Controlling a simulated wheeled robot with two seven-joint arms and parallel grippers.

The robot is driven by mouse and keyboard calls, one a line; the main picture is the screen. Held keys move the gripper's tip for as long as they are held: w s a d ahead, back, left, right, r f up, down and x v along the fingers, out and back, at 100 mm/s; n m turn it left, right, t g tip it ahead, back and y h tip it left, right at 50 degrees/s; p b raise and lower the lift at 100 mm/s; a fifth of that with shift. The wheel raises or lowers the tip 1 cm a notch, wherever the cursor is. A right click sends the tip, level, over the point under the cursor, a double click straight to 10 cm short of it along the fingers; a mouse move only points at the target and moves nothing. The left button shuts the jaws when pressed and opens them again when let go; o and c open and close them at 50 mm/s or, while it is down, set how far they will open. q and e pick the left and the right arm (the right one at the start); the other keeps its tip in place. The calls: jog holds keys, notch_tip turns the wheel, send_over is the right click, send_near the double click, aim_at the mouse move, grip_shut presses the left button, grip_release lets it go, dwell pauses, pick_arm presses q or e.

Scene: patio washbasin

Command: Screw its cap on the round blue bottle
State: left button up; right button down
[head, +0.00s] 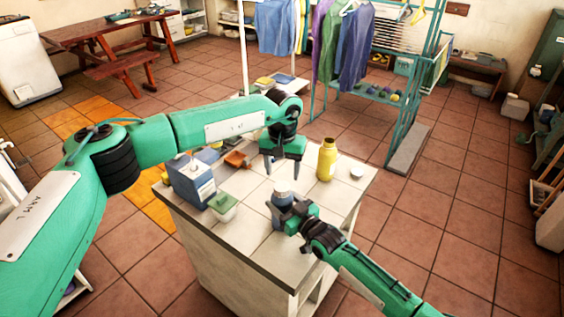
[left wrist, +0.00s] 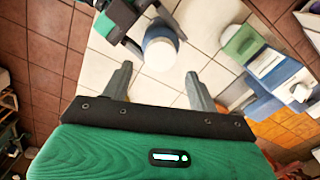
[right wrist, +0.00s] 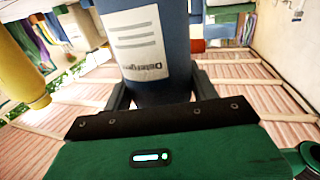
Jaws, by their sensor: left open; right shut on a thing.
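The round blue bottle (head: 279,222) stands upright near the front of the white tiled counter. A white round cap (head: 284,198) sits on its top; I cannot tell how tightly. The cap (left wrist: 160,54) also shows from above in the left wrist view. My right gripper (head: 292,217) is shut around the bottle's body; in the right wrist view the labelled bottle (right wrist: 146,45) is between its fingers. My left gripper (head: 283,166) is open and empty, pointing down above and behind the bottle. In the left wrist view its fingertips (left wrist: 159,78) are apart, short of the cap.
A yellow bottle (head: 327,160) and a white disc (head: 357,172) stand to the right on the counter (head: 245,238). A blue jug (head: 189,180), a green-lidded tub (head: 223,206) and an orange item (head: 237,159) are to the left. Bare tiles separate them.

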pick_arm(q)
jog(key=n, duration=0.5)
jog(key=shift+r, duration=0.15)
jog(key=n, duration=0.6)
jog(key=shift+r, duration=0.2)
jog(key=n, duration=0.4)
jog(key=shift+r+n, duration=0.15)
jog(key=shift+n, duration=0.25)
jog(key=n, duration=0.4)
jog(key=shift+r+n, duration=0.15)
jog(key=shift+n, duration=0.15)
jog(key=n, duration=0.6)
jog(key=shift+r, duration=0.2)
jog(key=n, duration=0.4)
jog(key=shift+r+n, duration=0.15)
jog(key=shift+n, duration=0.15)
jog(key=n, duration=0.4)
jog(key=shift+r+n, duration=0.15)
jog(key=shift+n, duration=0.15)
jog(key=n, duration=0.5)
jog(key=shift+r, duration=0.15)
